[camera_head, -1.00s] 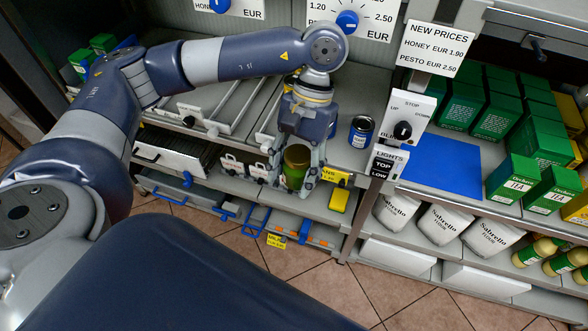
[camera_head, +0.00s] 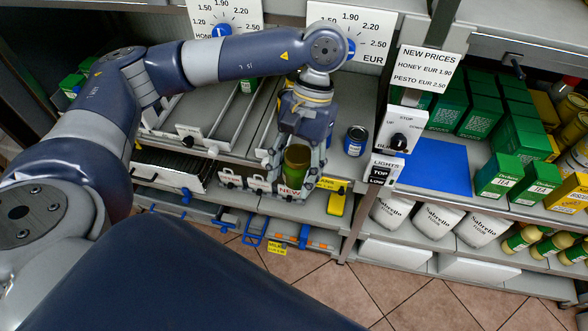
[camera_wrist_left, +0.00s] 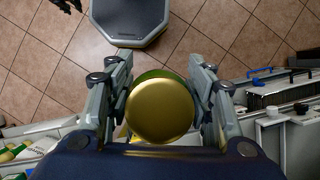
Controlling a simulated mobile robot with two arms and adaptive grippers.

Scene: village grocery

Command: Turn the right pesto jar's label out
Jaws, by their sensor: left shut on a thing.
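A green pesto jar with a gold lid (camera_head: 297,160) is held between the fingers of my left gripper (camera_head: 296,172), in front of the shelf. In the left wrist view the round gold lid (camera_wrist_left: 159,111) fills the space between the fingers of the left gripper (camera_wrist_left: 160,100), with a green rim of the jar showing behind it. The jar looks upright in the head view. I cannot see a label on it. My right gripper is not in view.
A small dark blue can (camera_head: 356,141) stands on the shelf to the right of the gripper. A blue mat (camera_head: 434,167) lies farther right, near green tea boxes (camera_head: 498,176). A card with new prices (camera_head: 426,68) and a switch panel (camera_head: 399,141) stand between. Flour bags (camera_head: 437,221) stand below.

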